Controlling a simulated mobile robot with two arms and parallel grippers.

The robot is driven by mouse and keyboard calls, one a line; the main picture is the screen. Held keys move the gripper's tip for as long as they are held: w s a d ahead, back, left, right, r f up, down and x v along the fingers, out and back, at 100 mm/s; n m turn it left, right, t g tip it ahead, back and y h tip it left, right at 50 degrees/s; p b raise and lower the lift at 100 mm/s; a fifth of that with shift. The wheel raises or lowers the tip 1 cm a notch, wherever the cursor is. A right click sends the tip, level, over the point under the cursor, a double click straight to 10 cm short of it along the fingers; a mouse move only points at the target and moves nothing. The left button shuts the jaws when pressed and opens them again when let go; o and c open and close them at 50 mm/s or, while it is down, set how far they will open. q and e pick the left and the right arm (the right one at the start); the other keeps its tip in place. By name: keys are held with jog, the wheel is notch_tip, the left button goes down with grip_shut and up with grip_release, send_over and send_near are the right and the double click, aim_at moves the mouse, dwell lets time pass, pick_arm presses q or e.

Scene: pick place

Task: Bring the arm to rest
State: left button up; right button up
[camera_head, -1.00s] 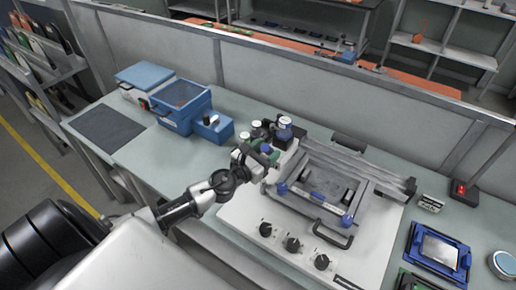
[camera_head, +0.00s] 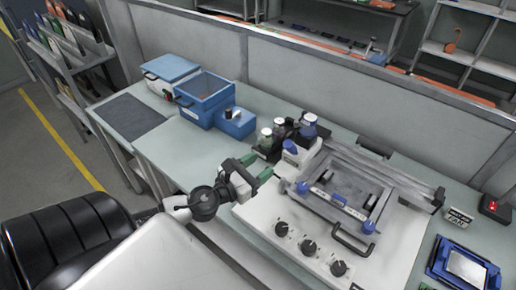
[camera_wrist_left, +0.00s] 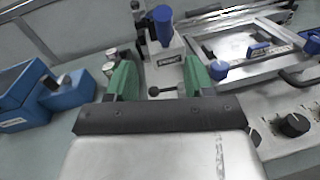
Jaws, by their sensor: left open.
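My left gripper (camera_head: 256,174) is open and empty, with green fingertips, above the bench's front area beside the white machine. In the left wrist view the two green fingers (camera_wrist_left: 160,84) are spread apart, with nothing between them in their grip. The left arm comes in from the lower left, bent, with the gripper pointing toward the bottles. My right gripper is not in view.
A white machine with a grey frame (camera_head: 345,235) and several black knobs stands right of the gripper. Several bottles (camera_head: 310,127) stand behind it. A blue open box (camera_head: 204,92) is at the back left. A dark mat (camera_head: 128,116) lies at the bench's left.

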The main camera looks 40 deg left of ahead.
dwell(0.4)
pick_arm(q)
jog(key=s+f+n+g+y, duration=0.3)
jog(key=s+n+y, duration=0.1)
jog(key=n, duration=0.9)
jog(key=s+f+n+g+y, duration=0.2)
jog(key=s+n+g+y, duration=0.15)
jog(key=n, duration=0.85)
jog(key=s+d+f+n+g+h, duration=0.45)
jog(key=s+d+n+g, duration=0.35)
jog(key=s+d+n, duration=0.35)
notch_tip(320, 180, down, 27)
jog(key=a+g, duration=0.1)
jog(key=s+a+f+g, duration=0.1)
jog(key=s+a+f, duration=0.1)
jog(key=s+f, duration=1.2)
jog(key=shift+s+a+f, duration=0.4)
jog(key=shift+s, duration=0.7)
